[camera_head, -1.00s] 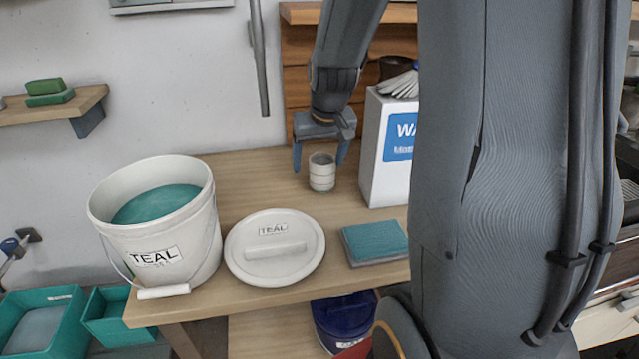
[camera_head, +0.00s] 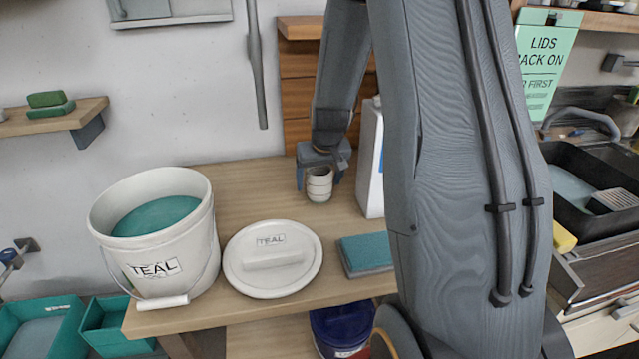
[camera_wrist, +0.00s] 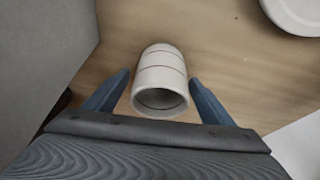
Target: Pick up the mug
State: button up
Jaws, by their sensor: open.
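The mug (camera_head: 319,186) is a small off-white cup with thin dark bands, standing on the wooden table near the back. It also shows in the wrist view (camera_wrist: 161,78), with its open rim facing the camera. My gripper (camera_head: 318,182) is open above and around the mug, with one finger on each side. In the wrist view, the fingers of my gripper (camera_wrist: 160,92) flank the mug with a visible gap on both sides. No handle can be made out.
A white box (camera_head: 370,160) stands close to the right of my gripper. A TEAL bucket (camera_head: 150,262) and its round lid (camera_head: 272,259) are at the left and front of the table. A teal-topped sponge block (camera_head: 366,254) lies in front. Bare table (camera_head: 245,190) lies left of the mug.

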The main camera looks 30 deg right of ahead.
jog(key=shift+w+f, duration=0.1)
jog(key=shift+f, duration=0.2)
jog(key=c, duration=1.5)
jog(key=shift+r, duration=0.1)
